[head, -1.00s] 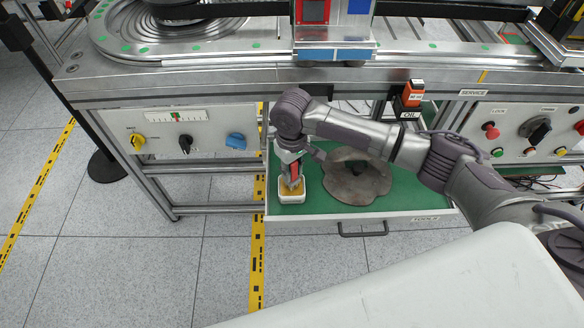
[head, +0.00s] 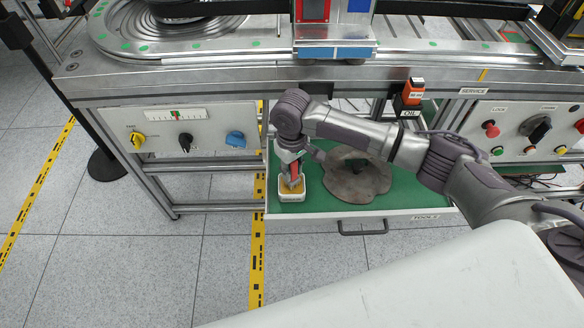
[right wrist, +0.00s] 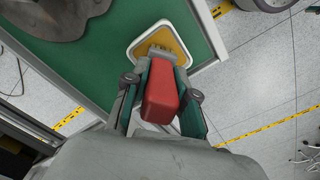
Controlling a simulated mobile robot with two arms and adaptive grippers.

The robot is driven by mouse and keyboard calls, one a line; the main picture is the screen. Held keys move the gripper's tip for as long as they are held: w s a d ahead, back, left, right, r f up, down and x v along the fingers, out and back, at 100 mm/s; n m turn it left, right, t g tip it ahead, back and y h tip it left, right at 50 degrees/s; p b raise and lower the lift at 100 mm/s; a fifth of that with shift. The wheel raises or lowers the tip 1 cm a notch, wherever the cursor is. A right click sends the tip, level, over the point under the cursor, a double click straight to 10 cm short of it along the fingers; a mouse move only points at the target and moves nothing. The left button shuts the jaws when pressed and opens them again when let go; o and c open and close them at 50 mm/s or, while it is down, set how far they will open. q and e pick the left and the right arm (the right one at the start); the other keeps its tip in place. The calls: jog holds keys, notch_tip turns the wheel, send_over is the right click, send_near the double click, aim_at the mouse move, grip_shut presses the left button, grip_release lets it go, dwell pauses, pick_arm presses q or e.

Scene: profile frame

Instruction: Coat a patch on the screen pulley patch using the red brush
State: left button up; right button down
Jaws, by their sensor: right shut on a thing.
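My right gripper (head: 291,172) is over the left end of the open drawer and points down. In the right wrist view the right gripper (right wrist: 160,85) is shut on the red brush (right wrist: 161,92), with the red handle between its fingers. The brush's bristle end reaches into a small white tub (head: 291,197) with yellow-orange content. The tub (right wrist: 132,45) also shows in the right wrist view; whether the bristles touch the content is hard to tell. Several green patches (head: 143,50) dot the metal top of the machine. I cannot tell which is the screen pulley patch. My left gripper is not in view.
The drawer (head: 345,216) has a green floor and holds a grey, irregular flat piece (head: 358,190). An orange oil container (head: 413,92) stands on a shelf above. Knob panels (head: 180,135) flank the drawer. Yellow-black tape (head: 257,260) marks the floor.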

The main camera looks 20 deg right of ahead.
jog(key=shift+s+f+p, duration=0.1)
jog(key=shift+p, duration=0.4)
dwell(1.8)
notch_tip(320, 180, up, 7)
jog(key=p, duration=0.9)
dwell(0.7)
